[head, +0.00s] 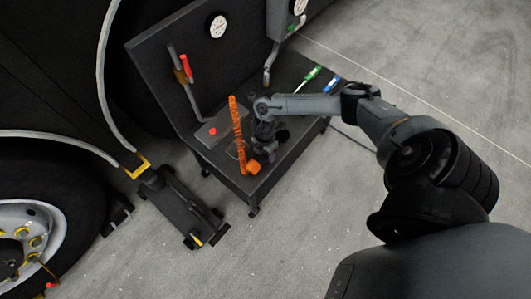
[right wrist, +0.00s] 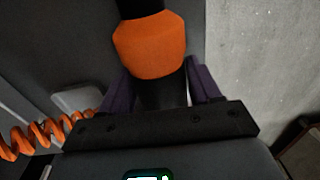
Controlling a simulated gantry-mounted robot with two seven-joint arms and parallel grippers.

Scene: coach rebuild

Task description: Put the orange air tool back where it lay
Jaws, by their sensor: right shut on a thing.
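The orange air tool (head: 253,168) shows at the near edge of the dark work cart, with its orange coiled hose (head: 237,125) rising from beside it. My right gripper (head: 265,150) is over the cart top and shut on the tool. In the right wrist view the tool's orange body (right wrist: 150,45) lies just beyond the two purple fingers (right wrist: 160,80), with its dark handle between them. I cannot tell whether the tool touches the cart top. My left gripper is not in view.
A grey tray (head: 212,130) with a red knob is left of the hose. A green screwdriver (head: 308,78) and a blue one (head: 325,85) lie at the far right. A floor jack (head: 180,205) stands left of the cart.

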